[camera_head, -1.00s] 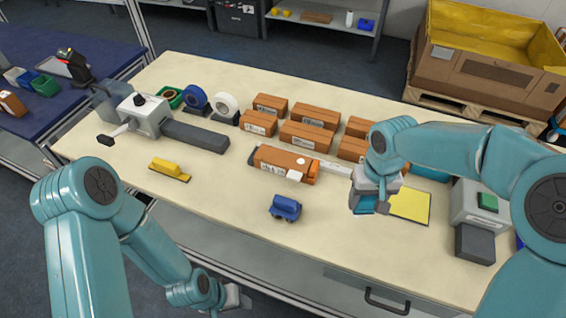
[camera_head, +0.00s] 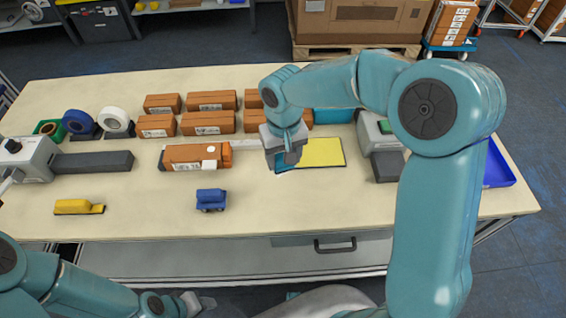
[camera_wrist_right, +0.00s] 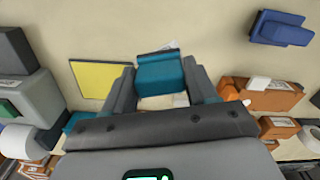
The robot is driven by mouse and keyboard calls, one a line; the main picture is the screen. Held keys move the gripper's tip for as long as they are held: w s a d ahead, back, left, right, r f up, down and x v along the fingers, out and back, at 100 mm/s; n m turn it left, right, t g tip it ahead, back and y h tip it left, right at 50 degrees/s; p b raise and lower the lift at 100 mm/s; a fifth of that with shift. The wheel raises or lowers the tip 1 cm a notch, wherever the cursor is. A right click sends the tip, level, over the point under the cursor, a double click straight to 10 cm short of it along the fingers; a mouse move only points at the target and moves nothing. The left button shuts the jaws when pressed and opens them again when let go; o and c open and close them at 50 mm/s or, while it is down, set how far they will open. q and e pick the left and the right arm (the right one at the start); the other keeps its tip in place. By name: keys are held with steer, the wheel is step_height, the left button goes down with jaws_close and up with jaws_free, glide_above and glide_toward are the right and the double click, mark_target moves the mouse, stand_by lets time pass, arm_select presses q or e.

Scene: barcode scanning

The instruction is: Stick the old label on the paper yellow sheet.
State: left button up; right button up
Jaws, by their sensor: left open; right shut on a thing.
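The yellow paper sheet (camera_head: 322,153) lies flat on the table, and it also shows left of my fingers in the right wrist view (camera_wrist_right: 100,79). My right gripper (camera_head: 284,158) is shut on a teal block (camera_wrist_right: 161,76), just left of the sheet and covering its left edge in the head view. A thin pale piece with dark marks, perhaps the old label (camera_wrist_right: 163,48), shows at the block's edge; I cannot tell whether it is stuck to the block. My left gripper (camera_head: 195,303) is open and low, in front of the table.
An orange-brown packet (camera_head: 193,158), a blue toy truck (camera_head: 210,199) and a yellow object (camera_head: 78,207) lie left of my right gripper. Several brown boxes (camera_head: 208,122) stand behind. A grey device (camera_head: 380,150) stands right of the sheet.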

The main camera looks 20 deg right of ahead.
steer(key=w+d+r+m, duration=0.1)
steer(key=w+d+m, duration=0.3)
steer(key=w+d, duration=0.25)
steer(key=m, duration=0.2)
glide_above(318, 153)
step_height(318, 153, down, 3)
steer(key=shift+w+d+f, duration=0.1)
steer(key=shift+d+f, duration=0.05)
steer(key=shift+f, duration=2.75)
steer(key=shift+f+b, duration=0.65)
steer(key=shift+b, duration=0.1)
step_height(318, 153, up, 7)
steer(key=p, duration=0.4)
